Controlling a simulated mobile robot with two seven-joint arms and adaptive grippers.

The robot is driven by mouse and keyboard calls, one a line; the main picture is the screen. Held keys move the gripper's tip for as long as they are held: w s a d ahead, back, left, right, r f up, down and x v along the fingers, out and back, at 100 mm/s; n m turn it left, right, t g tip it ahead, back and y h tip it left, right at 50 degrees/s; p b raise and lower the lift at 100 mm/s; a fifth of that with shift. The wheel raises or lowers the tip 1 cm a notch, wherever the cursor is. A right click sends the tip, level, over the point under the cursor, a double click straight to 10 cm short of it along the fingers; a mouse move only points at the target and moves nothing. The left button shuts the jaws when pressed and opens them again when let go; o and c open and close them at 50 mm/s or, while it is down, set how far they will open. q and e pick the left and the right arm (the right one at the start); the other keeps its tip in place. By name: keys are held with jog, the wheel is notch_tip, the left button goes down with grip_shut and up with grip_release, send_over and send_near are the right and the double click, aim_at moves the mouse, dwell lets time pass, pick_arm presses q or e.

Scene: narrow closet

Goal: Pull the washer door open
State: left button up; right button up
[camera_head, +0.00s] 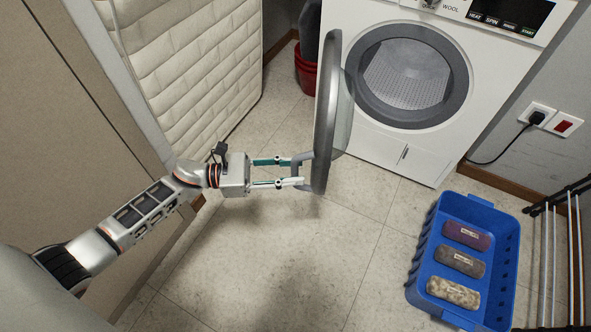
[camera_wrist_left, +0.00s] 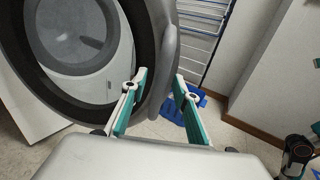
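The white washer (camera_head: 395,105) stands at the back. Its round grey-rimmed door (camera_head: 325,110) is swung wide open, standing out edge-on from the front, and the drum opening shows. The door also fills the left of the left wrist view (camera_wrist_left: 147,45). My left gripper (camera_head: 297,171) is at the door's grey handle (camera_head: 302,158). Its two teal-lined fingers are apart, with the handle (camera_wrist_left: 170,65) between their tips in the left wrist view. A gap shows on the right finger's side; contact with the left finger is unclear. My right gripper is not in view.
A blue crate (camera_head: 425,240) with several rolled items stands on the floor at right, near a drying rack (camera_head: 577,240). A padded white mattress (camera_head: 205,75) leans at left. A red bucket (camera_head: 308,75) is behind the door. The middle floor is clear.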

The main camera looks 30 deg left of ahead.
pick_arm(q)
jog(key=shift+w+d, duration=0.25)
jog(key=shift+d, duration=0.25)
jog(key=shift+c, duration=0.3)
grip_shut()
jog(key=a+b, duration=0.1)
jog(key=a, duration=1)
jog(key=shift+s+a, duration=0.3)
jog(key=shift+a, duration=0.1)
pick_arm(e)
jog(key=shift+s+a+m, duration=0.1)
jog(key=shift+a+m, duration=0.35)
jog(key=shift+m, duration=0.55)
pick_arm(q)
jog(key=shift+o, duration=0.3)
grip_release()
